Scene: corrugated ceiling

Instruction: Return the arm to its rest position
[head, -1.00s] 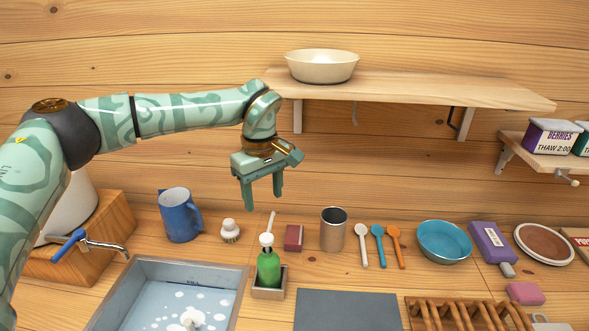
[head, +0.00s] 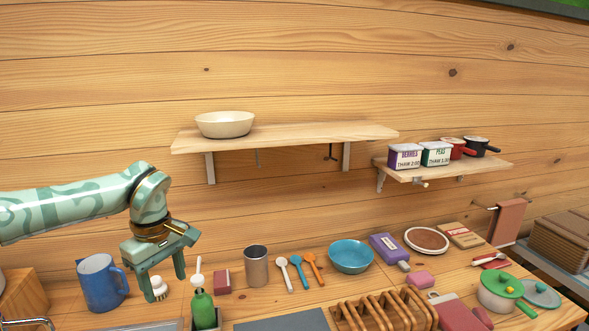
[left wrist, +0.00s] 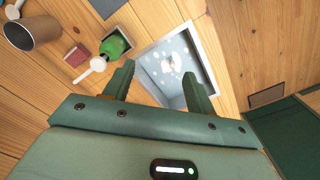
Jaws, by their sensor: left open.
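My left gripper (head: 165,276) is open and empty in the head view, with its fingers pointing down. It hangs in front of the wall, over the counter, between the blue mug (head: 101,283) and the red box (head: 224,281) as seen in the picture. My left arm reaches in from the left edge. My right gripper is not in view.
A cream bowl (head: 225,125) sits on the upper shelf (head: 300,137). A green bottle (head: 204,309), metal cup (head: 256,267), several spoons, blue bowl (head: 350,256) and dish rack (head: 384,315) stand on the counter. Open air surrounds the gripper.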

